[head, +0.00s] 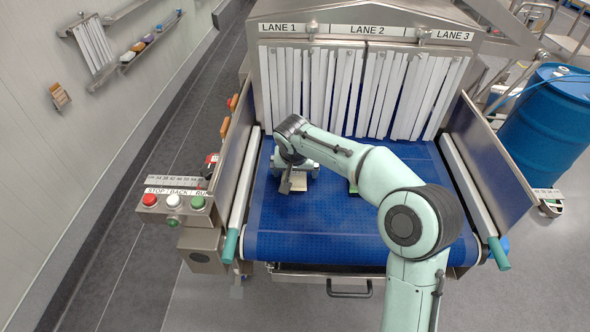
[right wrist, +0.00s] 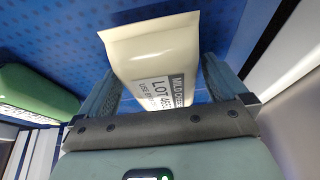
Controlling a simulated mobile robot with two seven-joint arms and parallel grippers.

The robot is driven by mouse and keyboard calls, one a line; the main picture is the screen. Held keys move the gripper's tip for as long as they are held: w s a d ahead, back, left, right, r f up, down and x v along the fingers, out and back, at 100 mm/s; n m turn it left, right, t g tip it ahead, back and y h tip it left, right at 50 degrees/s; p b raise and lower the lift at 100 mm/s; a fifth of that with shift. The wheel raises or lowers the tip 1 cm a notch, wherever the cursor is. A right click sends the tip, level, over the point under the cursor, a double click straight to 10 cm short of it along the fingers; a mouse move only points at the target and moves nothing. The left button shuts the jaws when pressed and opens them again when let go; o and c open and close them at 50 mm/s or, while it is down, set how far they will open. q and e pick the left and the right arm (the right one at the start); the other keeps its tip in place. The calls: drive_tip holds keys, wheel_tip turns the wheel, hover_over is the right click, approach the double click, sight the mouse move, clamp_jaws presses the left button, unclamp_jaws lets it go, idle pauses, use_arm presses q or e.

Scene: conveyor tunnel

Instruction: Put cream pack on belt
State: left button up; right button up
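The cream pack (right wrist: 155,55) is a pale, cream-coloured pouch with a printed label. In the right wrist view it lies between the two fingers of my right gripper (right wrist: 162,80), with its far end toward the blue belt. A sliver of blue shows between the pack and the right-hand finger, so the fingers look apart around it. In the head view the pack (head: 298,184) is small and low over or on the belt (head: 310,225), under my right gripper (head: 297,176). Whether its underside touches the belt is hard to tell. My left gripper is out of view.
A green pack (right wrist: 30,92) lies on the belt to one side, mostly hidden by my arm in the head view (head: 353,188). White strip curtains (head: 360,95) hang at the tunnel mouth. Metal side guards flank the belt. A button panel (head: 172,200) stands left, a blue drum (head: 550,115) right.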

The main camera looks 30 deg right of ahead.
drive_tip(key=shift+r, duration=0.15)
drive_tip(key=v, duration=1.2)
drive_tip(key=shift+p, duration=0.3)
drive_tip(key=shift+w, duration=0.1)
